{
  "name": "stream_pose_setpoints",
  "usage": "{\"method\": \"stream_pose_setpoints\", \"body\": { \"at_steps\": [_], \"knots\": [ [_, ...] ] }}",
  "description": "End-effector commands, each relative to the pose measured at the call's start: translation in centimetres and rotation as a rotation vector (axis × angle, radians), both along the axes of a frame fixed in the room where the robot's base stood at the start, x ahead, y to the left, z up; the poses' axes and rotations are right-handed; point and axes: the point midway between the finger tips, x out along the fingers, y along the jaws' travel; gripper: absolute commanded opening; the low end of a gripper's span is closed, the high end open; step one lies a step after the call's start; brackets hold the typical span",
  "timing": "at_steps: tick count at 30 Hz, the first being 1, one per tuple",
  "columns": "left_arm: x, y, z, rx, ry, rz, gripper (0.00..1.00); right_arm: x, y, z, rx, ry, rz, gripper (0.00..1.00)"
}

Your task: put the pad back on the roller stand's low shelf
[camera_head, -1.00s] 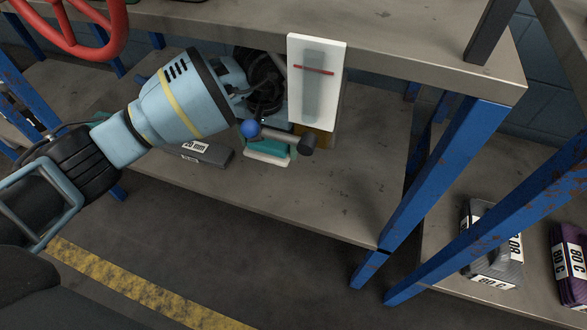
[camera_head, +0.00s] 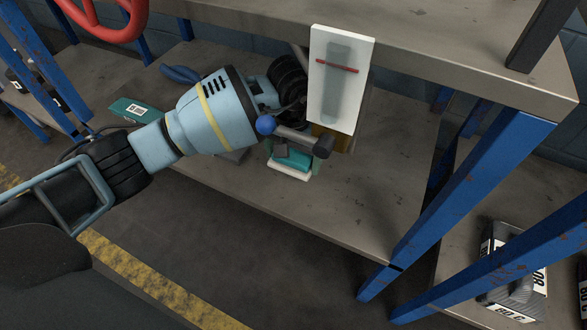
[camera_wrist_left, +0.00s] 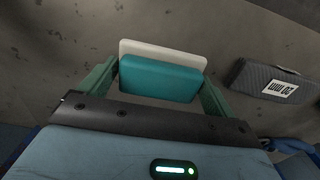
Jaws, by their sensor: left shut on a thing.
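The pad (camera_head: 293,158) is a teal block with a white layer. It also shows in the left wrist view (camera_wrist_left: 160,80), between the two green fingers. My left gripper (camera_head: 290,165) is shut on the pad, over the grey low shelf (camera_head: 380,205) and near its front edge. The arm comes in from the left, and my wrist hides part of the shelf. I cannot tell whether the pad touches the shelf. My right gripper is not in view.
A blue post (camera_head: 470,190) stands at right. The shelf's right part is bare.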

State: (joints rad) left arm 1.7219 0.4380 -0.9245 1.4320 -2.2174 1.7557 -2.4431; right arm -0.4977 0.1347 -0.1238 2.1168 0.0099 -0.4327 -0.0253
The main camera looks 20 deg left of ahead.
Motion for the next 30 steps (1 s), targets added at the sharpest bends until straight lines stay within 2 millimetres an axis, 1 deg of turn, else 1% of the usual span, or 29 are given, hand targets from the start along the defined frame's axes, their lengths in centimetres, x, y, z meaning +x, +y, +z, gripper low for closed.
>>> {"method": "stream_pose_setpoints", "body": {
  "at_steps": [2, 4, 9, 12, 21, 25, 26, 28, 30],
  "knots": [
    [0.0, 0.0, -0.2, 0.000, -0.001, 0.000, 0.69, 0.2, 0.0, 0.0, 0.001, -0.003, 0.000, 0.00],
    [0.0, 0.0, -0.9, -0.001, 0.001, 0.000, 0.69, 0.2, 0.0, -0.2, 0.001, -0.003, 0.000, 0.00],
    [-0.1, -0.1, -3.6, -0.001, 0.004, 0.000, 0.69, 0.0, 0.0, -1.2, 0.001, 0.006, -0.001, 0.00],
    [0.0, 0.0, -4.8, -0.001, 0.001, 0.000, 0.69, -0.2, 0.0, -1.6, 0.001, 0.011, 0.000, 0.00],
    [0.0, 0.0, -4.9, 0.000, -0.002, -0.001, 0.69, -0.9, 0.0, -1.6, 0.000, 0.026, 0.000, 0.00],
    [0.0, 0.0, -5.2, 0.001, -0.001, -0.001, 0.69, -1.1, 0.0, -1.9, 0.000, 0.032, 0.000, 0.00],
    [0.0, 0.0, -5.3, 0.001, -0.001, -0.001, 0.92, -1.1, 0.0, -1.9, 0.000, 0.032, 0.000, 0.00],
    [0.0, 0.0, -5.2, 0.001, -0.001, -0.001, 1.00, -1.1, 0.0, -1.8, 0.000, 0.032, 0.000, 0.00],
    [0.0, 0.0, -5.2, 0.001, -0.001, -0.001, 1.00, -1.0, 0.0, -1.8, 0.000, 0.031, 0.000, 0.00]
  ]
}}
